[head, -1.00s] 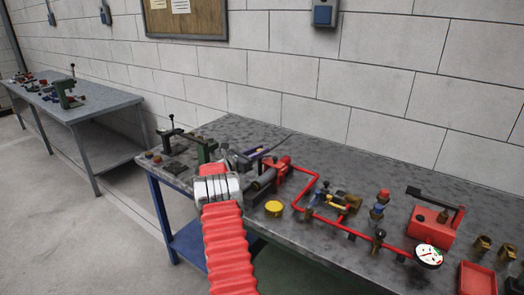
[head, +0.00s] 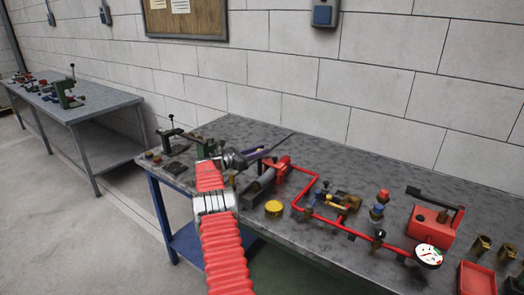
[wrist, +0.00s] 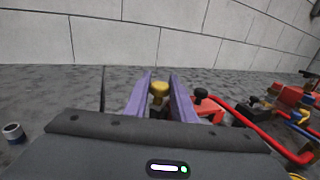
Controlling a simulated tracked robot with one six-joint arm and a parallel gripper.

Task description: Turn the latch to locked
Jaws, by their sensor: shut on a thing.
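My gripper (head: 262,153) reaches over the near-left part of the bench, beside the end of the red pipework (head: 284,164). In the wrist view its two purple fingers (wrist: 160,98) stand on either side of a brass-yellow knob (wrist: 159,89) and are shut on it. The knob's lower part is hidden behind the gripper body. I cannot tell from these frames which way the latch is turned, or whether this knob is its handle. A black knob on a red body (wrist: 203,98) is just right of the fingers.
The red pipe line runs right to a pressure gauge (head: 428,256). A yellow round cap (head: 274,207) lies in front of it. A red hand pump (head: 432,224) and a red tray (head: 478,279) are at the right. The back of the bench is clear.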

